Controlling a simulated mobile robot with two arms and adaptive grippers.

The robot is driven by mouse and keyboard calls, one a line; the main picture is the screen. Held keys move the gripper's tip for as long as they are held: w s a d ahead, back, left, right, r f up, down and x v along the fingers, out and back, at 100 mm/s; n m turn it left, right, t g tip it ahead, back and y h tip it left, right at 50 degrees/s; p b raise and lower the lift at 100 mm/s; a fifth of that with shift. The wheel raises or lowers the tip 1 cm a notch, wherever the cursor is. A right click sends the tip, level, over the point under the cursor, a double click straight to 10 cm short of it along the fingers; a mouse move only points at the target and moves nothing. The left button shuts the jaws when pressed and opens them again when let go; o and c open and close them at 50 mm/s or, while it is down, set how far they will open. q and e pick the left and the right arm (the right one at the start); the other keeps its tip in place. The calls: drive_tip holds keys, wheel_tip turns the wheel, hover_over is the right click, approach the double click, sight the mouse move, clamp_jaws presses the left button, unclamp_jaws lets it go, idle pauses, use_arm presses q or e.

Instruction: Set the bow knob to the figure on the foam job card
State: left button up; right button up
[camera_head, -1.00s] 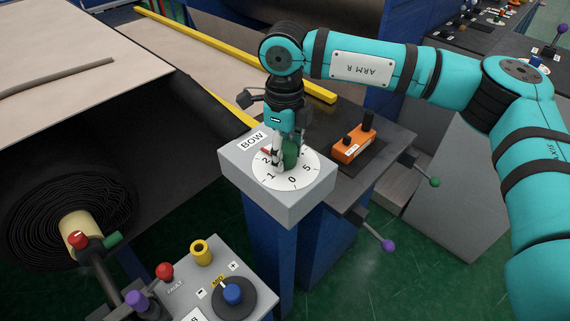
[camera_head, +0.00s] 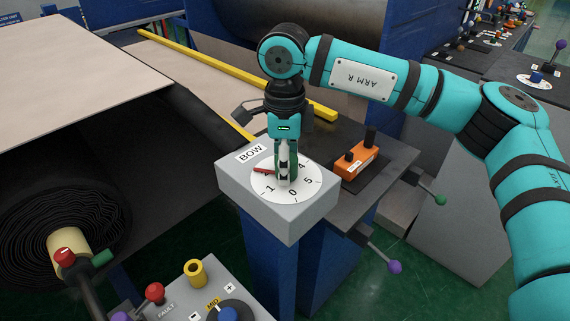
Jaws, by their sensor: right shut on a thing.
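The bow knob's white dial (camera_head: 262,186) is on top of a grey box (camera_head: 238,192) labelled BOW. A red pointer (camera_head: 265,171) points left and lies over the place of the 2, covering most of that figure. My right gripper (camera_head: 284,178) points straight down on the dial's middle and is shut on the knob, which its fingers hide almost wholly. No foam job card can be made out. My left gripper is not in view.
An orange box (camera_head: 358,162) with black buttons lies on the dark bench to the right. Purple (camera_head: 394,267) and green (camera_head: 440,200) ball levers stick out there. A control panel (camera_head: 190,300) stands at the front, with a large black roll (camera_head: 60,225) at left.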

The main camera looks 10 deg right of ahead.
drive_tip(key=o, duration=1.2)
wheel_tip(320, 180, up, 12)
drive_tip(key=shift+f, duration=0.1)
